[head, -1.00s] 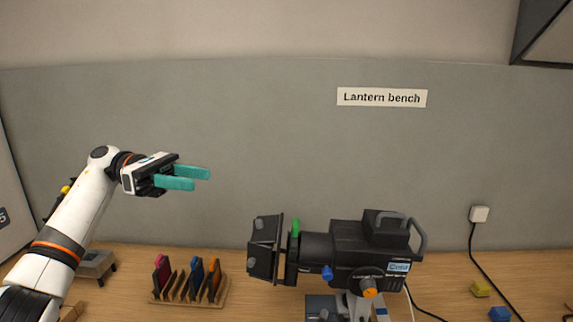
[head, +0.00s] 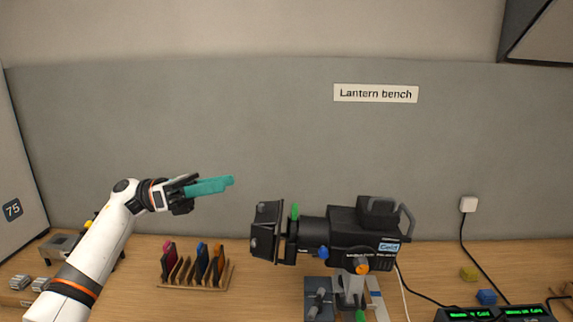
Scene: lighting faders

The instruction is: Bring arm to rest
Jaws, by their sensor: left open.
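My left gripper (head: 228,183) comes in from the left on a white arm with orange and black bands. Its teal fingers point right, above the wooden rack and in front of the grey back panel. It is open with nothing between the fingers, which overlap in this view. It touches nothing that I can see. My right gripper is not in the head view.
A black lantern (head: 345,235) on a stand is right of the gripper. A wooden rack (head: 225,278) holds coloured frames.

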